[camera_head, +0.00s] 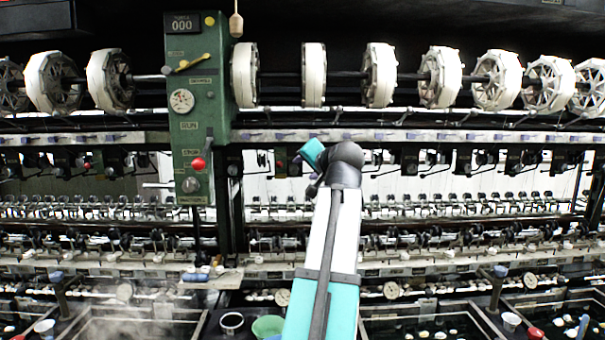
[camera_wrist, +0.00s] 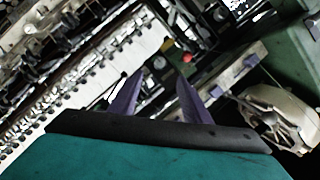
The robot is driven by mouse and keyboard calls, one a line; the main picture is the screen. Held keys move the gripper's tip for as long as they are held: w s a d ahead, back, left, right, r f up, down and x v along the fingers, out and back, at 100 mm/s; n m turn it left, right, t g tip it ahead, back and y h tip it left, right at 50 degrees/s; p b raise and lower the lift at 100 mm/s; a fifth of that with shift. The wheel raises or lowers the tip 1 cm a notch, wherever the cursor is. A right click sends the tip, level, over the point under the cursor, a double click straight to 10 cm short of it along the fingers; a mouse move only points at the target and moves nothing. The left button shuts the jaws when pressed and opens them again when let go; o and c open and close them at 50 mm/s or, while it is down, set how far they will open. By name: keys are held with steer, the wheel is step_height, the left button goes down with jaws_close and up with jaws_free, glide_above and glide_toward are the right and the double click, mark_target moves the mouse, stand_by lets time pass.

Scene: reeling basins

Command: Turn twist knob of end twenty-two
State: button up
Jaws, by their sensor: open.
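I cannot read which reeling end is twenty-two, and I cannot single out its twist knob. Dark units (camera_head: 410,158) hang in a row below the long pale rail (camera_head: 450,137), and they are small and partly blurred. In the wrist view my gripper (camera_wrist: 160,76) has its two purple fingers apart with nothing between them. Beyond the fingers are dark units (camera_wrist: 160,64) and a small red part (camera_wrist: 187,58). In the head view my gripper is mostly hidden behind my arm's wrist, in front of the row just right of the green post.
A green control post (camera_head: 200,125) with a gauge and a red button (camera_head: 198,164) stands left of my arm. White reels (camera_head: 380,75) line a shaft above. Basins (camera_head: 140,325) with bowls (camera_head: 267,326) lie below. A reel (camera_wrist: 285,115) is at the wrist view's right.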

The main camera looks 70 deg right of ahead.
steer(key=shift+v, duration=1.8)
